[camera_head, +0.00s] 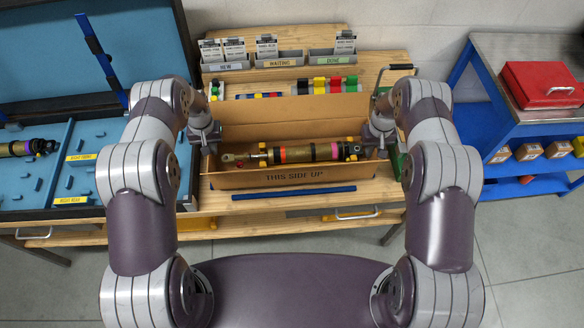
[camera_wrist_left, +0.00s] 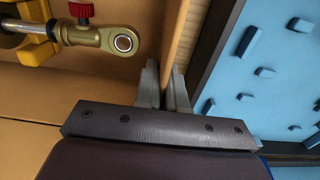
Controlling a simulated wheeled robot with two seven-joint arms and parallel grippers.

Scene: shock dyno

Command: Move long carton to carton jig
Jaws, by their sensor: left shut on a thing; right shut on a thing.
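The long carton (camera_head: 250,181) is an open brown box at the middle of the wooden bench, marked THIS SIDE UP on its front. Inside lies a shock absorber (camera_head: 310,153) with orange and pink bands, resting on yellow supports. My left gripper (camera_head: 207,140) is shut on the carton's left end wall; in the left wrist view its fingers (camera_wrist_left: 165,88) pinch the cardboard edge, with the shock's eye end beside it. My right gripper (camera_head: 377,138) is at the carton's right end wall, shut on it. I cannot make out a carton jig for certain.
A blue strip (camera_head: 293,193) lies on the bench in front of the carton. Behind stand coloured parts (camera_head: 290,87) and card bins labelled NEW, WAITING and DONE (camera_head: 334,60). A blue-lined case (camera_head: 85,190) is left; a blue cart with a red toolbox (camera_head: 543,84) is right.

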